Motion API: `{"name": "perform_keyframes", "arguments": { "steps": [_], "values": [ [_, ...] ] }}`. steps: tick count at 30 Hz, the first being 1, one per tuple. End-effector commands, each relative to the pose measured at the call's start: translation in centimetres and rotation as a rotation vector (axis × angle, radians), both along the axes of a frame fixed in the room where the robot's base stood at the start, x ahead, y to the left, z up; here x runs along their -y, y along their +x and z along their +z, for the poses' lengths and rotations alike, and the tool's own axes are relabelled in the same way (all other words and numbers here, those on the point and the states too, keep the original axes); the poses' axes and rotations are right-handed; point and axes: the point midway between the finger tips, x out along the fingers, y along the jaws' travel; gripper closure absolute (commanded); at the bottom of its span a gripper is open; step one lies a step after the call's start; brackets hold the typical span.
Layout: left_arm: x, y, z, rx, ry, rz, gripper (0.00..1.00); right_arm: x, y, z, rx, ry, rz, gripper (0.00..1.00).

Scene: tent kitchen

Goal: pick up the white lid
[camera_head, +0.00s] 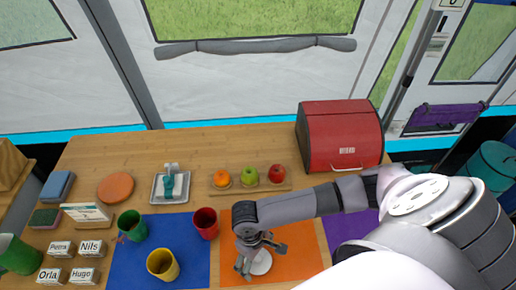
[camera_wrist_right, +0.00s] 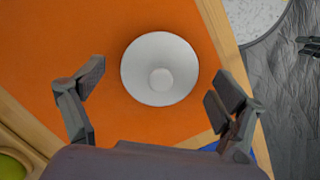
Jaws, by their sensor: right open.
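The white lid (camera_head: 261,263) is round with a small raised knob. It lies on the orange mat (camera_head: 302,237) near the table's front edge. In the right wrist view the lid (camera_wrist_right: 160,69) sits flat, ahead of and between the fingers. My right gripper (camera_head: 262,254) is open over the orange mat and covers part of the lid in the head view. In the right wrist view its fingers (camera_wrist_right: 158,92) are spread wide, with nothing held between them. I cannot see my left gripper.
A red cup (camera_head: 205,223) stands just left of the orange mat. A yellow cup (camera_head: 162,264) and green cup (camera_head: 132,226) stand by the blue mat (camera_head: 190,230). A fruit board (camera_head: 235,190) and red bread box (camera_head: 340,137) are behind. Name blocks (camera_head: 61,248) are at left.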

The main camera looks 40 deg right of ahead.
Motion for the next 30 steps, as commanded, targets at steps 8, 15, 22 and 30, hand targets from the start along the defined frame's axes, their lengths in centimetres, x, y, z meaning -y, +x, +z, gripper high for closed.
{"name": "perform_keyframes", "arguments": {
  "steps": [8,15,22,30],
  "values": [
    [-0.02,-0.15,-0.02,-0.003,0.001,-0.001,0.72,-0.01,0.01,0.05,0.0,0.0,0.0,0.23],
    [-0.03,-0.14,-0.02,-0.003,0.001,-0.001,0.72,-0.02,0.03,0.06,0.0,0.0,0.0,0.39],
    [-0.12,-0.12,-0.02,-0.003,0.002,-0.002,0.72,0.0,0.02,0.05,0.0,0.0,0.0,0.55],
    [-0.18,-0.08,-0.04,-0.002,0.003,-0.002,0.72,0.02,-0.04,-0.02,-0.001,0.0,0.0,0.61]
  ]
}}
